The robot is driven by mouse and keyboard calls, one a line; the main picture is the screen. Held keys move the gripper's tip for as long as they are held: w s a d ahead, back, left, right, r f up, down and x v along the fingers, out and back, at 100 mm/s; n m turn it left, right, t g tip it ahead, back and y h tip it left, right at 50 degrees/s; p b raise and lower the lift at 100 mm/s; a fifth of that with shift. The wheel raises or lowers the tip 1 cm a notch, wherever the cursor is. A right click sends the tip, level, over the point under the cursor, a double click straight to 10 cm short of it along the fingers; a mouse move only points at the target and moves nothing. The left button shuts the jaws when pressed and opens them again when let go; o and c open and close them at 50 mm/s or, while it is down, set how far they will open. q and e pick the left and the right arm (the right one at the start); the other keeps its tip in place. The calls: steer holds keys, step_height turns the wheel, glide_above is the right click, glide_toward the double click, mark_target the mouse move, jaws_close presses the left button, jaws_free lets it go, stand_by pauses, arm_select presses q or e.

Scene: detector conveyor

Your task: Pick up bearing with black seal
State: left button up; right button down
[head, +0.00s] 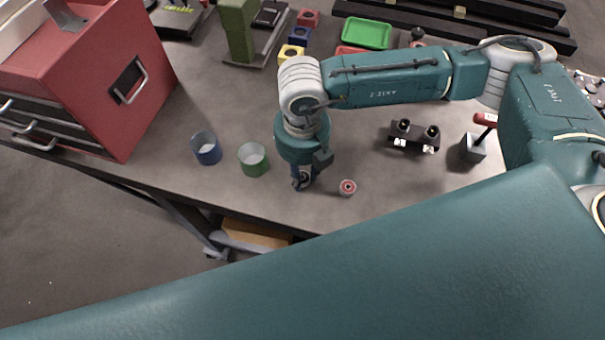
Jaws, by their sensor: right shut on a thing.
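My right gripper (303,182) points down over the front part of the grey table (225,100). It is shut on a small dark ring-shaped thing, the bearing with black seal (305,177), which is partly hidden between the fingers. I cannot tell whether the bearing touches the tabletop. A second bearing with a red seal (347,187) lies on the table just right of the gripper, apart from it. My left gripper is not in view.
A green cup (253,160) and a blue cup (206,149) stand left of the gripper. A red toolbox (95,85) is at the left. A black fixture (414,135) and a grey block with a red handle (474,148) stand right. A green tray (367,33) lies behind. The table's front edge is near.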

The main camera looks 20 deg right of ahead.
mark_target(303, 177)
step_height(303, 177, up, 20)
steer(key=b, duration=0.4)
steer(key=shift+f+b, duration=0.2)
steer(key=shift+b, duration=0.2)
